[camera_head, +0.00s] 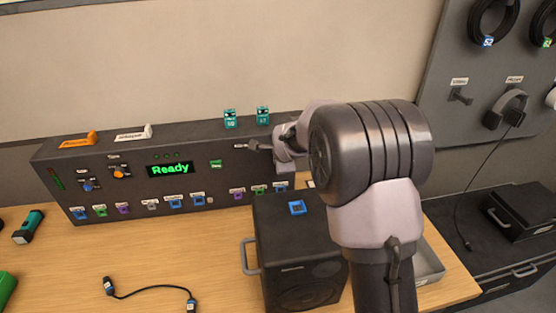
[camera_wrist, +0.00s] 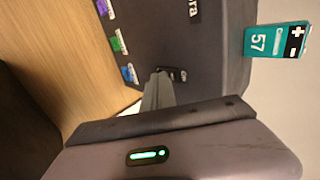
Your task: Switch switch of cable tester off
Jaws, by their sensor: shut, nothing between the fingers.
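The cable tester looks to be the long dark console (camera_head: 130,160) with a green "Ready" display (camera_head: 170,169), sockets along its lower front and knobs at its left. In the wrist view the console's face (camera_wrist: 160,35) is turned on its side. A small black switch-like part (camera_wrist: 176,74) with a light mark sits on that face; I cannot tell its position. My gripper (camera_head: 241,146) is shut and empty in front of the console's right part. In the wrist view its shut fingertips (camera_wrist: 160,78) are right beside the small black part; I cannot tell whether they touch it.
Two teal boxes (camera_head: 230,119) stand on the console; one marked 57 (camera_wrist: 275,45) shows in the wrist view. A black speaker-like box (camera_head: 290,240) stands below my arm. A cable (camera_head: 150,290) and a flashlight (camera_head: 29,227) lie on the wooden table (camera_head: 70,262).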

